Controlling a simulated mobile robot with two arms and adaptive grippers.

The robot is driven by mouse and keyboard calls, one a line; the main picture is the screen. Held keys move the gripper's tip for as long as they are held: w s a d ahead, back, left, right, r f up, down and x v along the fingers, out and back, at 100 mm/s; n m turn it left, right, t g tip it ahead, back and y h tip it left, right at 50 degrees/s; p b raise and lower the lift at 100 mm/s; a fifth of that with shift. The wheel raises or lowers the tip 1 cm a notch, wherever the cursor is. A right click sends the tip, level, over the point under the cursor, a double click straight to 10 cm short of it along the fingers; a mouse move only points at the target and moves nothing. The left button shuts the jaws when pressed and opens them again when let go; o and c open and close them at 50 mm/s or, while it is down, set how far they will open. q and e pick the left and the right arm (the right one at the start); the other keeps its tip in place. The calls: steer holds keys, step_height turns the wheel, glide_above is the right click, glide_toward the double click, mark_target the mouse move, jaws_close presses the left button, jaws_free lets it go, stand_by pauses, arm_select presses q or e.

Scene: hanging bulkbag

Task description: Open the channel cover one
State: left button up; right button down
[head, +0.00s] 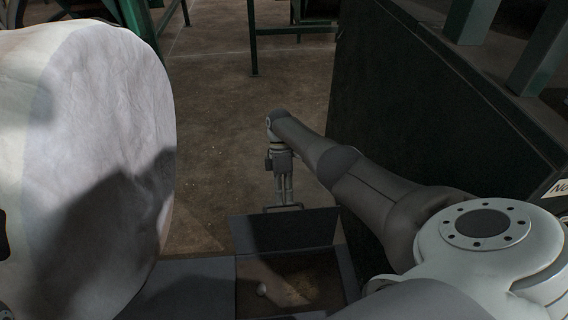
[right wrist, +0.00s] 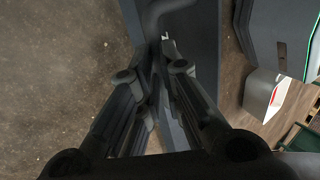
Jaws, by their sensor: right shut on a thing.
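The channel cover (head: 288,232) is a dark grey flat panel with a bar handle (head: 283,207) along its far edge. It stands raised from the channel (head: 243,283), whose brown inside shows below it. My right gripper (head: 283,201) points down and is shut on the handle. In the right wrist view, the gripper's dark fingers (right wrist: 158,65) close around the bent handle bar (right wrist: 168,9), with the grey cover (right wrist: 203,45) beside them. My left gripper is not in view.
A large white bulk bag (head: 95,130) hangs at the left. A tall dark cabinet wall (head: 420,110) stands to the right of my arm. Open concrete floor (head: 225,110) lies beyond the cover. A small pale lump (head: 262,289) lies inside the channel.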

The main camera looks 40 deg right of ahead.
steer(key=shift+x, duration=1.1)
steer(key=shift+a, duration=0.1)
steer(key=c, duration=1.8)
jaws_free()
steer(key=shift+w, duration=0.1)
steer(key=shift+o, duration=1.3)
steer(key=shift+f, duration=0.25)
steer(key=shift+o, duration=0.3)
steer(key=shift+w+r, duration=0.1)
steer(key=shift+r, duration=0.2)
